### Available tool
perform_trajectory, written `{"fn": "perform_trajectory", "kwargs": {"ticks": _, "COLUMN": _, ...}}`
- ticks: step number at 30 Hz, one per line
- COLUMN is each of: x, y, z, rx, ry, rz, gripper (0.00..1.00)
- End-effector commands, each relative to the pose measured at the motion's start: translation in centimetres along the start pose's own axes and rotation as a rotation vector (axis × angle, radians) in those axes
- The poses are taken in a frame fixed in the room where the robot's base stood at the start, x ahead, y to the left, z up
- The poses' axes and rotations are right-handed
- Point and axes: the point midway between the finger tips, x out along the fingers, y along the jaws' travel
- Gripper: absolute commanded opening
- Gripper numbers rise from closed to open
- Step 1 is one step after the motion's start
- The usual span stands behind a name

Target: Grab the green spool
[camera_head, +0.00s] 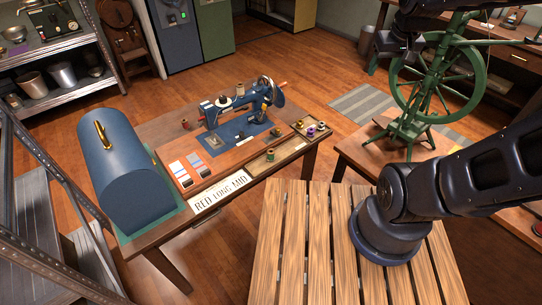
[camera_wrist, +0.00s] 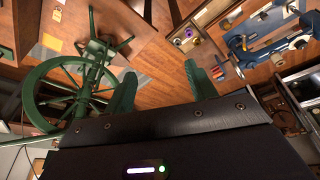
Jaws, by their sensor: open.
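The tray also shows in the wrist view (camera_wrist: 178,27), beyond the right finger; I cannot clearly pick out the green spool there.
Several other spools, including a purple one (camera_head: 311,130), sit in the tray's far part. The sewing machine (camera_head: 240,105) stands behind. A blue domed case (camera_head: 130,170) is at left. A green spinning wheel (camera_head: 440,85) stands at right. A slatted wooden table (camera_head: 300,240) is bare in front.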

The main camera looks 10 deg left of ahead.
Motion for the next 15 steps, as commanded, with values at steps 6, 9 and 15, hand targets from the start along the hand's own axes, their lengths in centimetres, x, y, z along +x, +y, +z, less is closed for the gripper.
{"fn": "perform_trajectory", "kwargs": {"ticks": 6, "x": 4.1, "y": -3.3, "z": -3.2, "rx": -0.128, "ry": -0.051, "rz": -0.028, "gripper": 0.56}}
{"fn": "perform_trajectory", "kwargs": {"ticks": 9, "x": 6.0, "y": -5.0, "z": -4.4, "rx": -0.185, "ry": -0.07, "rz": -0.04, "gripper": 0.56}}
{"fn": "perform_trajectory", "kwargs": {"ticks": 15, "x": 10.1, "y": -8.8, "z": -6.2, "rx": -0.301, "ry": -0.109, "rz": -0.064, "gripper": 0.56}}
